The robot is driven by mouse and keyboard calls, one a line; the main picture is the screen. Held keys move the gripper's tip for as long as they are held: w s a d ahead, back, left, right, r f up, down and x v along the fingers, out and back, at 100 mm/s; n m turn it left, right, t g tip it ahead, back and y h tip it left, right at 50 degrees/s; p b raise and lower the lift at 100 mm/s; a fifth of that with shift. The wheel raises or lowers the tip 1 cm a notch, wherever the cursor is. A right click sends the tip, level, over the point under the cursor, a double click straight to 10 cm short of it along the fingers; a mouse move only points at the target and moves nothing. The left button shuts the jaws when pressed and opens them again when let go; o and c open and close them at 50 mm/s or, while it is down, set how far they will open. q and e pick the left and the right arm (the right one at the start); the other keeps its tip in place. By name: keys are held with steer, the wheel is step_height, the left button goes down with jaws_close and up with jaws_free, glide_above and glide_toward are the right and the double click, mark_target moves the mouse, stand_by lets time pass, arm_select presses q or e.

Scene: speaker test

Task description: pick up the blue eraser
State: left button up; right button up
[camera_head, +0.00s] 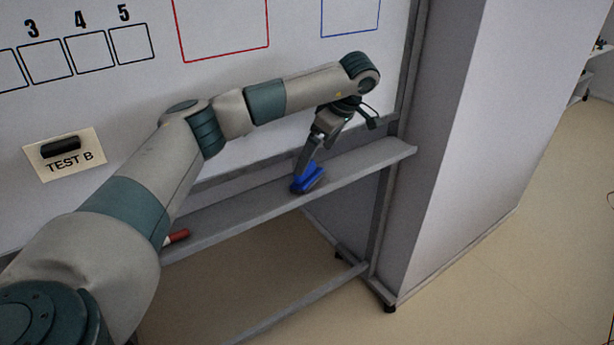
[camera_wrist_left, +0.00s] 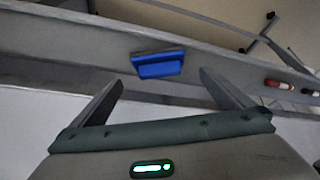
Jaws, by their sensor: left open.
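The blue eraser (camera_head: 307,178) lies on the grey ledge (camera_head: 240,222) under the whiteboard, toward the ledge's right end. In the left wrist view the blue eraser (camera_wrist_left: 158,65) shows between and beyond my fingertips, with a dark strip along its far edge. My left gripper (camera_head: 310,165) reaches down at the eraser in the head view and partly covers it. In the left wrist view my left gripper (camera_wrist_left: 160,80) is open, one finger to each side, with nothing held. I cannot tell whether a finger touches the eraser. My right gripper is not in view.
A red marker (camera_head: 177,237) lies on the ledge to the left, close to my arm. The whiteboard (camera_head: 240,90) stands behind the ledge and carries a "TEST B" card (camera_head: 65,160) with a black object. A grey cabinet (camera_head: 470,130) stands at the right.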

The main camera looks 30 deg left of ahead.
mark_target(309, 174)
arm_select(q)
steer(key=shift+x, duration=1.45)
steer(key=shift+p, duration=0.3)
steer(key=shift+a+f+p, duration=0.1)
steer(key=shift+f+p, duration=0.55)
steer(key=shift+p, duration=0.05)
steer(key=p+x, duration=0.1)
steer(key=x, duration=0.2)
steer(key=shift+d+f, duration=0.1)
steer(key=shift+d, duration=0.1)
steer(key=shift+a+f+p, duration=0.2)
steer(key=shift+f+p, duration=0.1)
steer(key=shift+f, duration=0.1)
steer(key=c, duration=0.9)
